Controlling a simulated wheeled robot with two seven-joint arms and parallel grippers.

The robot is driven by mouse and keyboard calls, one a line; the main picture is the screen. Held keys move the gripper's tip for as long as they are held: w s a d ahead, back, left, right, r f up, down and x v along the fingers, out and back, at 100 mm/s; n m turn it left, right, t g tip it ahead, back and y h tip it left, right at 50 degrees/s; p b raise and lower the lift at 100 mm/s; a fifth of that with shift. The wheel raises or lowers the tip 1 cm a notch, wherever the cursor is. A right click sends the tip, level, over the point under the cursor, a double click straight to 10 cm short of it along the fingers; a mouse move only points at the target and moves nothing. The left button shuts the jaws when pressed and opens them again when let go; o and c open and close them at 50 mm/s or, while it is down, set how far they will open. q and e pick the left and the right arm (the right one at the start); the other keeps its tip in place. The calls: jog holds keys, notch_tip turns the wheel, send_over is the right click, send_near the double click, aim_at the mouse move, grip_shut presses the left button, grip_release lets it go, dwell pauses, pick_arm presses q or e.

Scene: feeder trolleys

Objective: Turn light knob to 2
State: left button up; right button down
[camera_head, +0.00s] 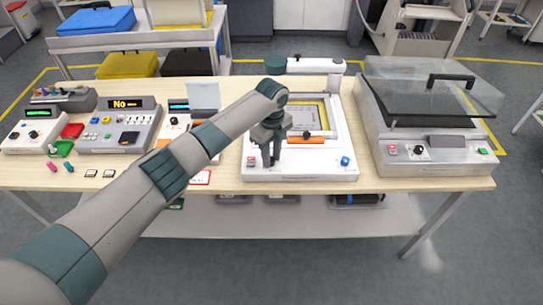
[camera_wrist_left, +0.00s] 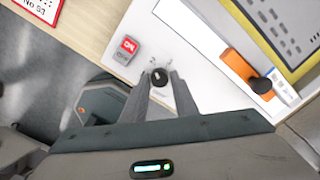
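The light knob (camera_wrist_left: 160,77) is a small round black knob with a white mark, on the white front panel of the printer-like machine (camera_head: 330,173). In the wrist view it sits between the two fingertips of my left gripper (camera_wrist_left: 160,80), with small printed marks just above it. The fingers are apart, one on each side of the knob; I cannot tell whether they touch it. In the head view my left gripper (camera_head: 270,162) points down at the machine's front left and hides the knob. My right gripper is not in view.
A red ON switch (camera_wrist_left: 129,45) is close beside the knob; an orange-handled squeegee (camera_head: 306,139) lies on the machine. A glass-lidded machine (camera_head: 435,150) stands to the right.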

aim_at(272, 160)
pick_arm(q)
jog(key=shift+o, duration=0.9)
jog(key=shift+r, duration=0.5)
notch_tip(272, 160, up, 16)
jog(key=b, duration=0.4)
jog(key=shift+r, duration=0.2)
